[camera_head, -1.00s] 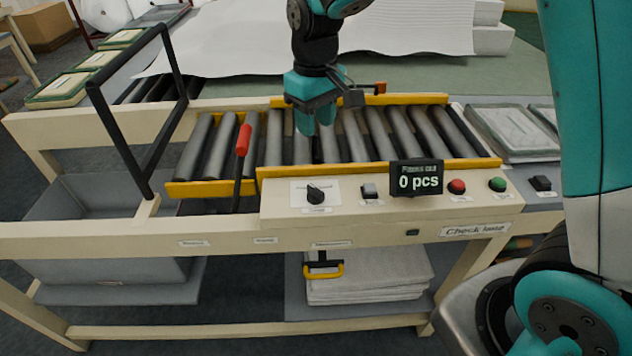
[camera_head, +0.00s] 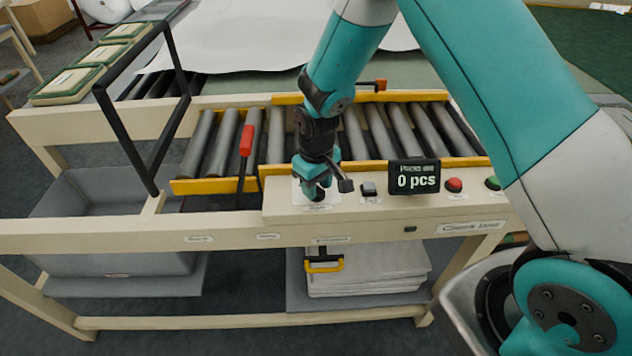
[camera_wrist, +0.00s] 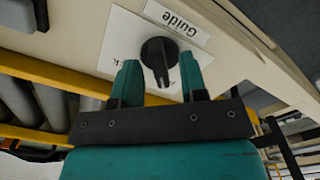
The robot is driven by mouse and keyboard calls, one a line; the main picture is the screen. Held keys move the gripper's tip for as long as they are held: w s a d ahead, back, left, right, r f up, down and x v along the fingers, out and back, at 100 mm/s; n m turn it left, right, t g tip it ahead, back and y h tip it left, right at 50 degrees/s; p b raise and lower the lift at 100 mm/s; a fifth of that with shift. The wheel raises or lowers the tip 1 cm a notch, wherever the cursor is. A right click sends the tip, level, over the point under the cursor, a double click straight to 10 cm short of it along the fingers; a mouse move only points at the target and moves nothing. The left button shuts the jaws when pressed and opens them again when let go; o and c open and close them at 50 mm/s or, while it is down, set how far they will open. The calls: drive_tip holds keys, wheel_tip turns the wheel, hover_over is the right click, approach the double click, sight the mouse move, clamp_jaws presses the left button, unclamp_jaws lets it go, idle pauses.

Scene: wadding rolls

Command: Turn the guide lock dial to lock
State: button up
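The guide lock dial (camera_wrist: 159,56) is a black knob on a white label plate (camera_wrist: 118,40) marked "Guide" on the cream panel. In the wrist view its pointer end faces toward my gripper. My gripper (camera_wrist: 160,82) is open, with one teal finger on each side of the dial's pointer end and gaps showing on both sides. In the head view my gripper (camera_head: 316,186) is down over the dial (camera_head: 316,194), which it mostly hides. I cannot tell how deep the fingertips reach beside the knob.
Right of the dial are a grey switch (camera_head: 368,189), a counter display (camera_head: 414,177) reading "0 pcs", a red button (camera_head: 453,185) and a green button (camera_head: 493,183). A red-handled lever (camera_head: 246,142) stands to the left. The rollers (camera_head: 385,130) lie behind the panel.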

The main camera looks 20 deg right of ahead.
drive_tip(key=shift+f, duration=0.1)
clamp_jaws()
